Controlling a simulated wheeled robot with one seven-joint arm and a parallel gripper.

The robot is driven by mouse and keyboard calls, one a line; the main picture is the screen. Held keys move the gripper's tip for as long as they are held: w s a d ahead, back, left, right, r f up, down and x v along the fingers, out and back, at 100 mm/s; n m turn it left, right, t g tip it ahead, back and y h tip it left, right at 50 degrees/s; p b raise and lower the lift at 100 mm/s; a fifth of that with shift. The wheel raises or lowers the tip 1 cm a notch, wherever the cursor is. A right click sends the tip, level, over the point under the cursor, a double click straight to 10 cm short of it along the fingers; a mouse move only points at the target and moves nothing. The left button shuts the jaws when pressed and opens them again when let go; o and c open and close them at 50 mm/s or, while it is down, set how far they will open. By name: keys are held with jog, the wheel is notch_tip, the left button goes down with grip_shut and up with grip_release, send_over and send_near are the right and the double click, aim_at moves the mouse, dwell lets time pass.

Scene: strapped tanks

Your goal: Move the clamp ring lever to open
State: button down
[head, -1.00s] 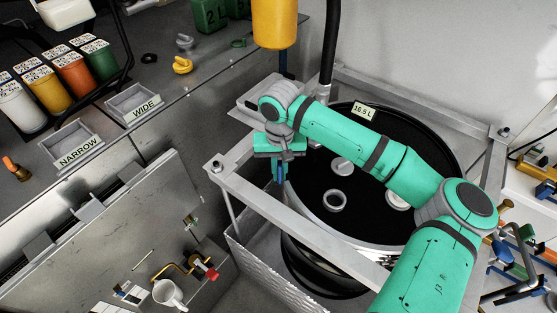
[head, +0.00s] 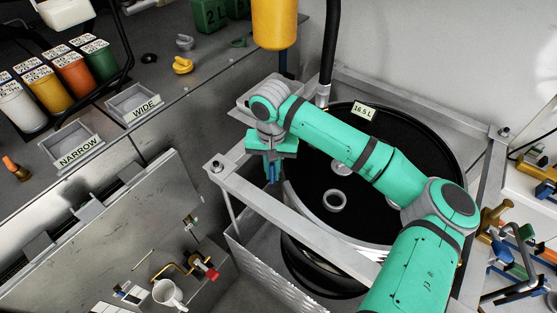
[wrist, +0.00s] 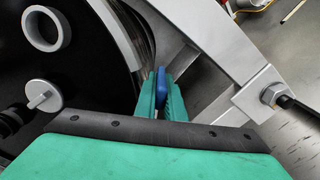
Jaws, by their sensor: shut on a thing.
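The black drum (head: 400,185) with a "16.5 L" label stands inside a metal frame. A silver clamp ring (head: 325,218) runs around its rim, and the ring also shows in the wrist view (wrist: 118,35). My gripper (head: 271,172) points down at the drum's left side, beside the frame's front bar. In the wrist view my gripper (wrist: 161,90) is shut on the blue lever (wrist: 160,88), which sits between the two green fingers close to the ring. My fingers hide part of the lever and its joint with the ring.
The frame's front bar (head: 300,228) runs close beside my gripper, with a bolted corner (head: 217,166) to the left. A black hose (head: 329,50) and a yellow cylinder (head: 274,24) stand behind. A hinged grey panel (head: 100,235) lies to the left.

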jog(key=shift+w+a+m, duration=0.15)
jog(key=shift+a+m, duration=0.7)
jog(key=shift+m, duration=0.05)
jog(key=shift+a, duration=0.15)
jog(key=shift+w+a+m, duration=0.35)
jog(key=shift+a+m, duration=0.35)
jog(key=shift+m, duration=0.2)
jog(key=c, duration=1.8)
grip_release()
jog(key=shift+o, duration=0.2)
notch_tip(320, 180, up, 8)
